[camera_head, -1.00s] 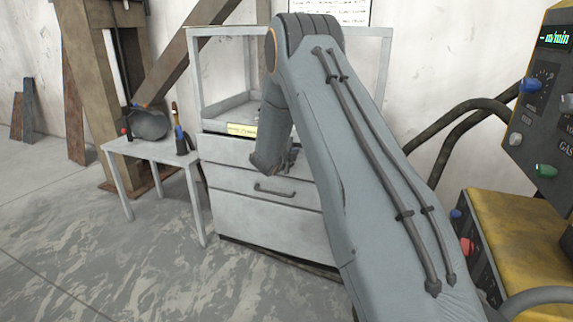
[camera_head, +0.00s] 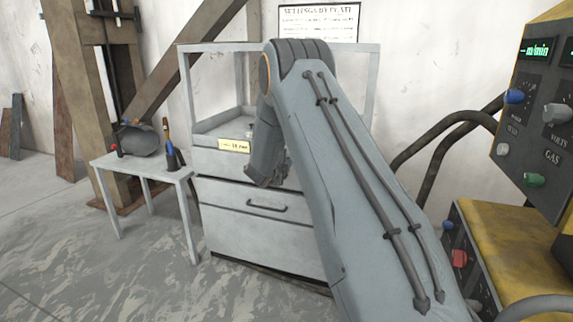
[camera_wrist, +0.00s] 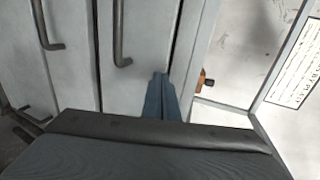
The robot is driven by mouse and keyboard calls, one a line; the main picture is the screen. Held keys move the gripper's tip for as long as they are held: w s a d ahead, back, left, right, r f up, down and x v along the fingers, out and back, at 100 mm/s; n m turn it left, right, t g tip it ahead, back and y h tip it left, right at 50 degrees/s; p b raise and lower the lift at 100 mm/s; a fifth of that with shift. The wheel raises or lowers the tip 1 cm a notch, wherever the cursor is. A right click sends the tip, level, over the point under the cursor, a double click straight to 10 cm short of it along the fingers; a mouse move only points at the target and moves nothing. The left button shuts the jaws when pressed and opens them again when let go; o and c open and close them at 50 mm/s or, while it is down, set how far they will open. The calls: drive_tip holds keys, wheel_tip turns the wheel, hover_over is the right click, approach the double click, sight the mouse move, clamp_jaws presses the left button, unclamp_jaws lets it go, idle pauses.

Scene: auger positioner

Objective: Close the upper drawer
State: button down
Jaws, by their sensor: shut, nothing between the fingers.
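The grey cabinet (camera_head: 210,230) stands against the back wall, with a yellow label (camera_head: 234,146) near its top. Its upper drawer (camera_head: 218,165) has a plain grey front, partly hidden by my arm. In the wrist view the upper drawer (camera_wrist: 145,35) appears sideways with a dark bar handle (camera_wrist: 122,35) and a dark gap along its top edge. I cannot tell how far it stands out. A lower drawer with a handle (camera_head: 267,208) lies below it. My gripper (camera_wrist: 161,78) is shut and empty, its fingertips close to the upper drawer's top edge; contact is unclear.
A small white table (camera_head: 150,168) with bottles and a dark round object stands left of the cabinet. A yellow-topped machine (camera_head: 500,235) with a control panel (camera_head: 550,120) and thick hoses is on the right. Open floor lies in front.

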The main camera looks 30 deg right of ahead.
drive_tip(key=s+a+r+n+g+y+p, duration=0.1)
drive_tip(key=s+a+r+n+y, duration=0.3)
drive_tip(key=s+a, duration=0.6)
drive_tip(key=s+a+r+n+y, duration=0.2)
drive_tip(key=s+a+n+y, duration=0.4)
drive_tip(key=a, duration=0.7)
drive_tip(key=s+a+r+n+g+y+p, duration=0.1)
drive_tip(key=s+a+r+n, duration=0.2)
drive_tip(key=s+a+n, duration=0.65)
drive_tip(key=s+a+n+g, duration=0.2)
drive_tip(key=s+n+g, duration=0.7)
drive_tip(key=s, duration=2.2)
drive_tip(key=d+r+m+p, duration=0.1)
drive_tip(key=d+r+p, duration=0.7)
drive_tip(key=p, duration=0.7)
drive_tip(key=shift+w+t+h, duration=0.25)
drive_tip(key=shift+t+h, duration=0.05)
drive_tip(key=shift+r+m, duration=0.1)
drive_tip(key=shift+m, duration=0.15)
